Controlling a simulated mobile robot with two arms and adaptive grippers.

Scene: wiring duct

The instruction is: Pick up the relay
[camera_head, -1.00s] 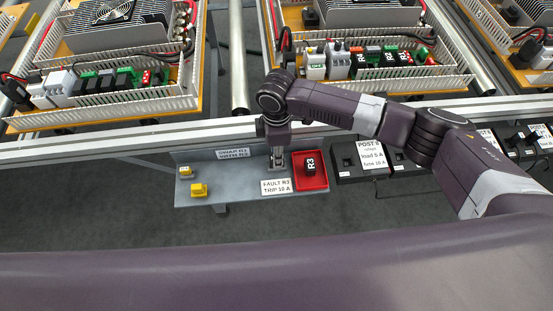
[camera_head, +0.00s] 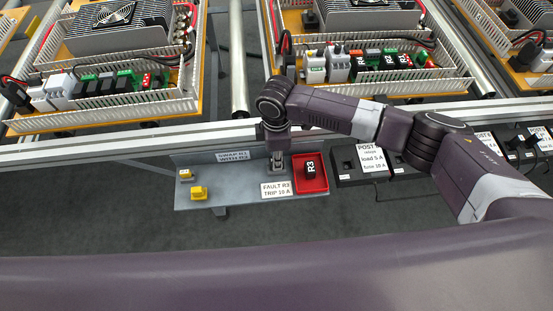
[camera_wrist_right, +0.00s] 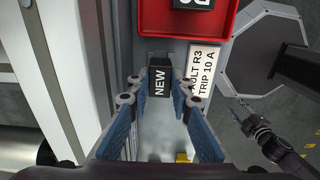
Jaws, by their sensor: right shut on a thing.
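The black relay marked NEW (camera_wrist_right: 159,80) is between the fingertips of my right gripper (camera_wrist_right: 161,88) in the right wrist view. The fingers bear on both its sides. In the head view my right gripper (camera_head: 277,162) points down at the grey shelf, just left of the red tray (camera_head: 323,185); there the relay is too small to make out. A dark relay marked R3 (camera_head: 311,169) lies in the red tray. What looks like my left gripper (camera_wrist_right: 246,112) shows small at the right of the right wrist view, away from the shelf; its fingers are unclear.
The grey shelf (camera_head: 235,200) carries two yellow pieces (camera_head: 198,193) and a FAULT R3 label (camera_head: 276,189). A POST box (camera_head: 345,165) stands right of the tray. Behind the rail (camera_head: 110,148) are panels with wiring ducts and relays (camera_head: 360,63).

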